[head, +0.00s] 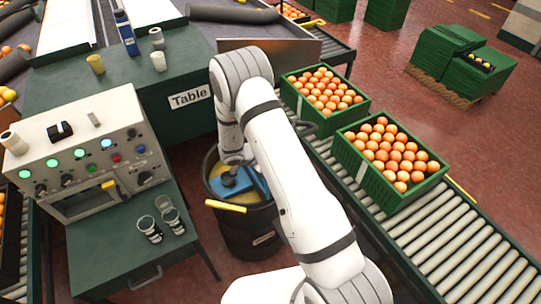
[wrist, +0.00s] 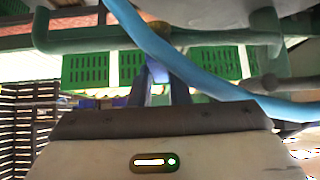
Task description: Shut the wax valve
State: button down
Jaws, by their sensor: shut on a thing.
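My gripper (head: 235,182) is low over the dark drum (head: 250,236) in the head view, below my bent arm. In the wrist view its dark fingers (wrist: 165,88) are close together beyond the wrist housing. It is shut on what looks like the wax valve, mostly hidden by the fingers and the blue hose (wrist: 160,45). The valve's angle cannot be made out. A green pipe (wrist: 95,41) runs across behind the hose in the wrist view. In the head view, a blue part (head: 258,184) shows in the drum's top, and a yellow bar (head: 225,206) lies at its front edge.
The control panel (head: 85,150) and green stand (head: 130,245) with cups (head: 170,216) are left of the drum. The table (head: 130,75) is behind. Orange-filled green crates (head: 365,190) stand on the roller conveyor (head: 425,238) to the right. My arm blocks part of the view.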

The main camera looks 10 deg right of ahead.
jog(key=shift+m+g, duration=0.4)
jog(key=shift+m, duration=0.2)
jog(key=c, duration=1.4)
grip_release()
jog(key=shift+o, duration=0.2)
jog(key=shift+p, duration=0.3)
jog(key=b+v, duration=0.1)
jog(key=v, duration=0.6)
jog(key=shift+a+r+b, duration=0.2)
jog(key=shift+a+b, duration=0.15)
